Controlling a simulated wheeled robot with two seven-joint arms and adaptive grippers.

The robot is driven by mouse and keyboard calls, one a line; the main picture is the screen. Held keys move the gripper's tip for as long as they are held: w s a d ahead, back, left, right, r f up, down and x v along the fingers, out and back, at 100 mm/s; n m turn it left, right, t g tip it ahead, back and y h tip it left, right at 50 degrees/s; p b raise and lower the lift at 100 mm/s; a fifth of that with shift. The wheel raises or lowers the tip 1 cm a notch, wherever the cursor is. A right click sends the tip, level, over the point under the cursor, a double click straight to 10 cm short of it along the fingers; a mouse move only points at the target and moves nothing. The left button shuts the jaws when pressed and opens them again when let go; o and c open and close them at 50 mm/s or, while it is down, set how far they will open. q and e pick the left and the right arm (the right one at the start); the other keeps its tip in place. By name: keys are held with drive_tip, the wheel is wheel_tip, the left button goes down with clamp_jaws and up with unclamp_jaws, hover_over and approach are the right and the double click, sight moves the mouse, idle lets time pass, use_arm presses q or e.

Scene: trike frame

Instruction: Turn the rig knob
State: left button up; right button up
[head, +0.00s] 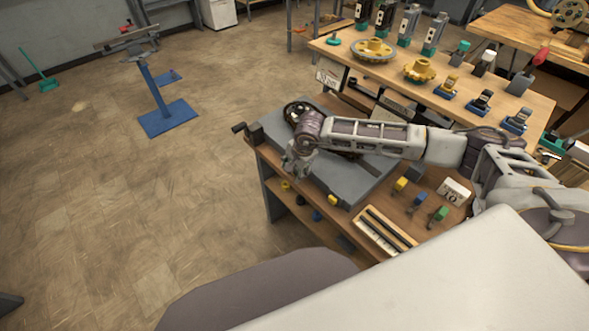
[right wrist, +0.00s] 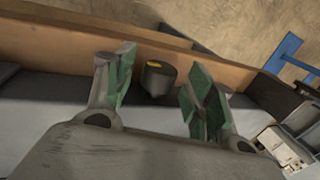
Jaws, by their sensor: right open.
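The rig knob (right wrist: 157,80) is a dark, short, round knob with a yellow mark on its top, seen in the right wrist view. It stands between the two green-padded fingers of my right gripper (right wrist: 161,62), with a gap on each side. My right gripper is open and does not appear to touch it. In the head view my right gripper (head: 297,166) hangs over the front left edge of the grey rig plate (head: 268,128); I cannot make out the knob there. My left gripper is not in view.
The rig plate lies on a wooden bench with a black wheel (head: 297,110) and a dark side handle (head: 238,127). A blue stand (head: 155,95) is across the open floor.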

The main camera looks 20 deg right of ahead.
drive_tip(key=v, duration=1.1)
drive_tip(key=shift+r, duration=0.2)
drive_tip(key=shift+d, duration=0.1)
